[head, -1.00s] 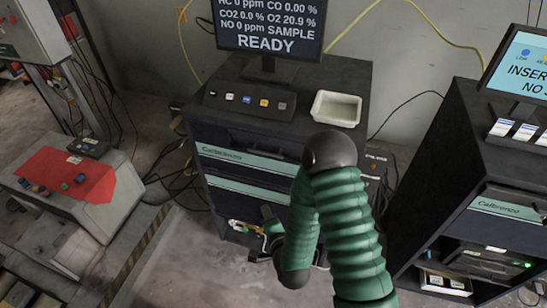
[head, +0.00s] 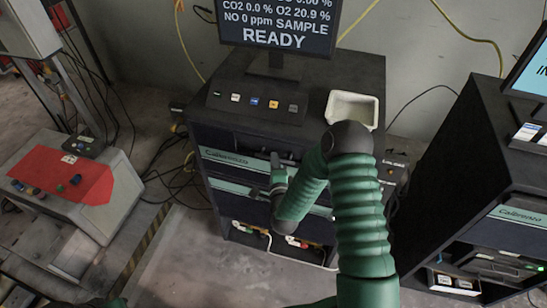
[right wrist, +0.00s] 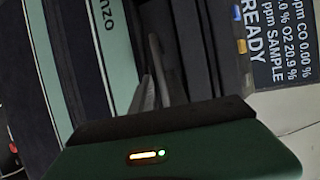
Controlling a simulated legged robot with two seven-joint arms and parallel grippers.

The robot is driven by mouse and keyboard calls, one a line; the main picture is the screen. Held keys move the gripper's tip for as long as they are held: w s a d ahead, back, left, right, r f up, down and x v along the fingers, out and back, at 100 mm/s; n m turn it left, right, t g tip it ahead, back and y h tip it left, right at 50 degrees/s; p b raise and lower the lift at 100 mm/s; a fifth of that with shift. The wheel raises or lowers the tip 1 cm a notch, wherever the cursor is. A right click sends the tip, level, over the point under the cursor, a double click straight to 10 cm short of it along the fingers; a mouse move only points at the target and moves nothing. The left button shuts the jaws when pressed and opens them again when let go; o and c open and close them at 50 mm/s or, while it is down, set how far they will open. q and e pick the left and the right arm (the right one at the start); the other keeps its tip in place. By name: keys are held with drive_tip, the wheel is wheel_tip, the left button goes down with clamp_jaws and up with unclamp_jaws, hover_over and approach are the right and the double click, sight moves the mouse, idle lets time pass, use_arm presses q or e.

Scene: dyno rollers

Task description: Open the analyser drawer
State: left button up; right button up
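The analyser cabinet (head: 375,80) is dark and stands at the centre of the head view, with a screen reading READY on top. Its upper drawer front (head: 225,157) carries a pale green Calbrenzo strip and looks flush with the cabinet. A second green-striped front (head: 230,187) lies below. My right gripper (head: 275,158) is at the upper drawer's face, covering part of it. In the right wrist view its fingers (right wrist: 152,85) are close together, near the dark front beside the green strip. Whether they touch or hold the handle is unclear. My left gripper is out of view.
A white tray (head: 352,107) and a button panel (head: 258,103) sit on the cabinet top. A second dark cabinet (head: 455,130) stands at the right. A red-topped grey box (head: 70,185) is at the left. Cables run along the floor and wall; the floor in front is mostly clear.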

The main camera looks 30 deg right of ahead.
drive_tip(key=shift+w+d+f, duration=0.15)
drive_tip(key=shift+w+d, duration=0.55)
drive_tip(key=shift+d, duration=0.05)
drive_tip(key=shift+s+a+r, duration=0.1)
drive_tip(key=shift+a+r, duration=0.1)
drive_tip(key=shift+a, duration=0.1)
drive_tip(key=shift+a+f, duration=0.1)
drive_tip(key=shift+a, duration=0.05)
clamp_jaws()
drive_tip(key=shift+d+f, duration=0.15)
drive_tip(key=shift+d, duration=0.05)
